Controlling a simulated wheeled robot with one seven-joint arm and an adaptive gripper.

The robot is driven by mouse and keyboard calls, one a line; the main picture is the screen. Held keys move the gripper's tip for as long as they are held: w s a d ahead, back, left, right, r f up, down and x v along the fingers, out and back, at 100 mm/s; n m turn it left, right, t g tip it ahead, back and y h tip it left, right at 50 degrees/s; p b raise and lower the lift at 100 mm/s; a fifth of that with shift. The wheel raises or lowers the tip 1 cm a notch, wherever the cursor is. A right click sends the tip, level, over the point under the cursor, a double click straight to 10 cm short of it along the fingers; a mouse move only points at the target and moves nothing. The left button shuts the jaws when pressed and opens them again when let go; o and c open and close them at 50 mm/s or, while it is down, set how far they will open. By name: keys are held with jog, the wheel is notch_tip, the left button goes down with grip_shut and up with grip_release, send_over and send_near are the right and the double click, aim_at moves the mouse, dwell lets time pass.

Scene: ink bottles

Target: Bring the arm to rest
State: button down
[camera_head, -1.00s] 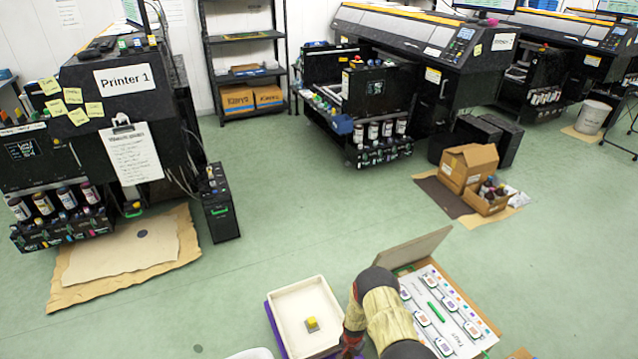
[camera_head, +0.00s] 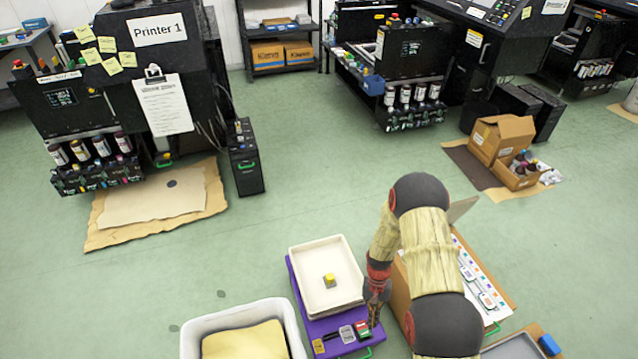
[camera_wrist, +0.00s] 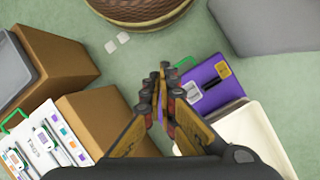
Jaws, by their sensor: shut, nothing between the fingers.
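My arm (camera_head: 430,240) rises from the bottom of the head view and bends over at a dark rounded joint. My gripper (camera_head: 374,322) hangs from it, pointing down beside the right edge of the white tray (camera_head: 296,268), over or near the purple case (camera_head: 304,318). In the wrist view, the fingers of my gripper (camera_wrist: 165,72) are together with nothing between them. Below and to the right of them in that view lie the purple case (camera_wrist: 207,98) and the white tray (camera_wrist: 262,140). I cannot tell the exact height of the fingertips.
A yellow-topped item (camera_head: 329,281) sits in the tray. Cardboard boxes (camera_wrist: 95,120) and a board with labelled cards (camera_head: 486,290) lie close to my arm. A white bin (camera_head: 190,335) stands at bottom left. A woven basket (camera_wrist: 140,14) shows in the wrist view.

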jog(key=s+r+n+t, duration=0.2)
jog(key=s+r, duration=0.1)
jog(key=r, duration=2.7)
jog(key=s+r+t+p, duration=0.1)
jog(key=s+r, duration=0.4)
jog(key=r, duration=0.5)
jog(key=s+r+t+p, duration=0.1)
jog(key=s+r+t, duration=0.3)
jog(key=r, duration=0.6)
jog(key=s+r+t+p, duration=0.1)
jog(key=s+r+t, duration=0.2)
jog(key=s+r, duration=0.4)
notch_tip(320, 180, up, 4)
jog(key=shift+f+n, duration=0.1)
jog(key=shift+n, duration=0.3)
